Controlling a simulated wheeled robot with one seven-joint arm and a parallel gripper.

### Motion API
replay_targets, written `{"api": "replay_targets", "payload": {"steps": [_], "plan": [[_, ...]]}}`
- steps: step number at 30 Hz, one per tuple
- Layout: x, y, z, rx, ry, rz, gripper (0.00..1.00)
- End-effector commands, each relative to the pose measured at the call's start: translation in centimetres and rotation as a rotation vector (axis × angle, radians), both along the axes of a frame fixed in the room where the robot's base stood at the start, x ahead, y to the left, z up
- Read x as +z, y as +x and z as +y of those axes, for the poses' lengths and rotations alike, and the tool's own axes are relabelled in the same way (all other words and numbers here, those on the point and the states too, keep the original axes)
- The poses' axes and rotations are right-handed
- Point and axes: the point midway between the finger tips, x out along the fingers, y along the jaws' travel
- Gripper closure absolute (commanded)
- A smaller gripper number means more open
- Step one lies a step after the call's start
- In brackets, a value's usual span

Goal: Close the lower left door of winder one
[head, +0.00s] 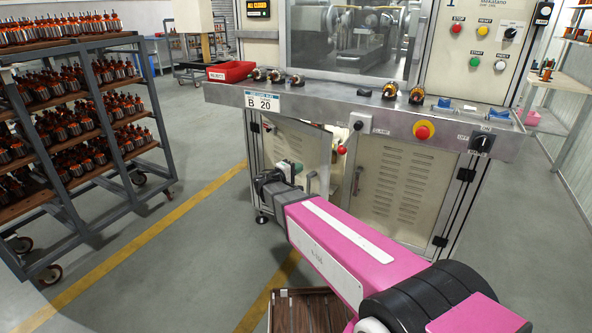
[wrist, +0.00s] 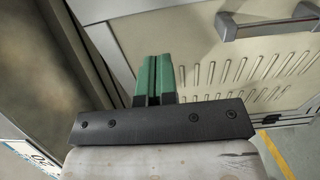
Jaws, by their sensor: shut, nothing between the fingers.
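Winder one's lower left door (head: 309,150) is a cream panel with slotted vents. It stands ajar, and a gap at its right edge shows part of the cabinet's inside. A vented panel with a grey bar handle (wrist: 270,24) fills the upper right of the wrist view; it looks like this door. My gripper (head: 291,168) is in front of the door, left of its handle (head: 311,181). Its green fingers (wrist: 157,65) are together and empty in the wrist view. I cannot tell whether they touch the door. My arm hides the door's lower part.
The lower right door (head: 404,185) looks shut. The winder's front ledge (head: 330,96) juts out above the doors, with a red knob (head: 342,150) hanging below it. A rack of armatures (head: 95,130) stands left. A slatted wooden crate (head: 300,310) is on the floor beneath my arm.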

Motion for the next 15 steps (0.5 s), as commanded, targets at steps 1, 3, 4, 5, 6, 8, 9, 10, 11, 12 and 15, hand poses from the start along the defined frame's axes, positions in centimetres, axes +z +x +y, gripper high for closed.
{"api": "replay_targets", "payload": {"steps": [1, 3, 4, 5, 6, 8, 9, 10, 11, 12, 15], "plan": [[0.0, 0.8, -0.8, -0.002, 0.000, 0.000, 1.00], [0.0, 1.7, -1.8, -0.003, 0.001, 0.001, 1.00], [0.0, 2.1, -2.2, -0.002, 0.001, 0.001, 1.00], [0.0, 2.4, -2.6, -0.002, 0.001, 0.001, 1.00], [0.0, 2.9, -3.2, -0.002, 0.001, 0.001, 1.00], [0.0, 3.7, -4.0, -0.002, 0.001, 0.001, 1.00], [0.0, 4.1, -4.5, -0.001, 0.001, 0.001, 1.00], [0.0, 4.5, -5.0, -0.002, 0.001, 0.001, 1.00], [0.0, 4.8, -5.3, -0.002, 0.000, 0.000, 1.00], [0.0, 5.1, -5.7, -0.001, 0.000, 0.000, 1.00], [0.0, 5.9, -6.7, -0.001, 0.001, 0.001, 1.00]]}}
